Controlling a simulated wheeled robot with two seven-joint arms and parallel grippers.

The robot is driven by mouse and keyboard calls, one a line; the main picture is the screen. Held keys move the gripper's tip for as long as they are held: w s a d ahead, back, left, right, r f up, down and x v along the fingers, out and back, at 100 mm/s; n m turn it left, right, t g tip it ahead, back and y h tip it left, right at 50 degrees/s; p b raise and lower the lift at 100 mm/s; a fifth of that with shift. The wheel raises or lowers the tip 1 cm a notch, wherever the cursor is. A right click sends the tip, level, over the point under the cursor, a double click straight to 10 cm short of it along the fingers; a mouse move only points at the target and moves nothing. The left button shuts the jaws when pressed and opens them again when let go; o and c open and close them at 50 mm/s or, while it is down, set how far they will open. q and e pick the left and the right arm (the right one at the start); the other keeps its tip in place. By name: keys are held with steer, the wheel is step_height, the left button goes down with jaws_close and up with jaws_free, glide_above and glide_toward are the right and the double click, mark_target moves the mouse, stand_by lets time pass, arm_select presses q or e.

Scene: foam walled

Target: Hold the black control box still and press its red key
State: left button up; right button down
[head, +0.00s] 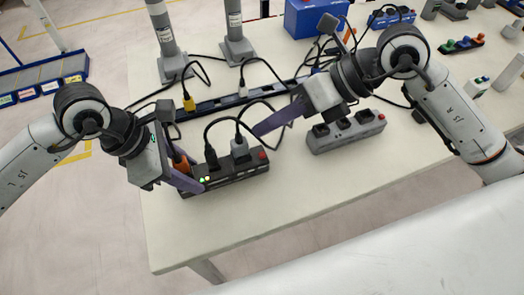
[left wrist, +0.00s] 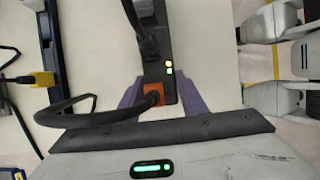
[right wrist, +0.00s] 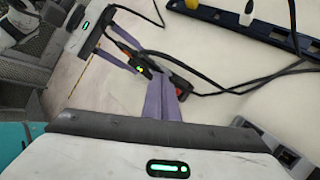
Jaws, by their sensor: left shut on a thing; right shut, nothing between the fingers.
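The black control box (head: 232,175) lies near the table's front left, with plugs and cables in its top. Its red key (head: 262,155) is at the right end; lit indicators (head: 204,179) are at the left end. My left gripper (head: 184,178) is shut on the box's left end; in the left wrist view its purple fingers lie either side of the box (left wrist: 169,96), near an orange plug (left wrist: 153,92). My right gripper (head: 257,133) is shut and empty, its tips beyond the red key in the head view. In the right wrist view the red key (right wrist: 180,88) is partly hidden behind the fingertips.
A grey socket strip (head: 345,140) lies to the right. A long black rail (head: 215,103) with yellow and white plugs runs behind. Loose cables arch around the right gripper. Two grey posts (head: 235,45) and a blue box (head: 313,18) stand at the back. The table front is clear.

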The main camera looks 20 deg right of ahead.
stand_by(0.4)
arm_select(q)
steer(key=o, duration=1.3)
steer(key=shift+r, duration=0.1)
